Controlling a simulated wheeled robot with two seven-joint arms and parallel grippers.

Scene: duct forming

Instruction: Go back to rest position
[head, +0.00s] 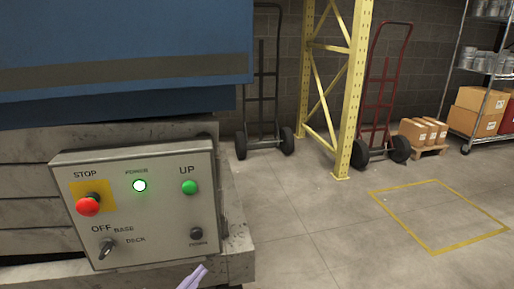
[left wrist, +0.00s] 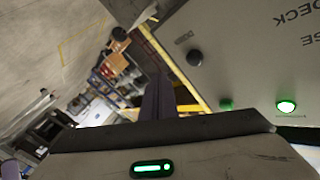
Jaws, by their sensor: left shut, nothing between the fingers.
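A grey control box (head: 140,235) is fixed to the machine's front at the left of the head view. It bears a red STOP button (head: 88,206), a lit green POWER lamp (head: 139,185), a green UP button (head: 189,187), a black lower button (head: 196,234) and a selector switch (head: 106,248). My left gripper (head: 199,272) shows only its pale purple fingertips, below the box's lower right corner. It is shut and empty. The left wrist view shows the box face (left wrist: 245,50) rotated, beside the dark fingers (left wrist: 158,98). My right gripper is out of sight.
The blue machine (head: 120,45) fills the upper left. Behind stand a black hand truck (head: 262,100), a yellow rack post (head: 350,100), a red hand truck (head: 384,85) and boxes on a pallet (head: 423,133). Floor is open at right, with a yellow marked square (head: 455,243).

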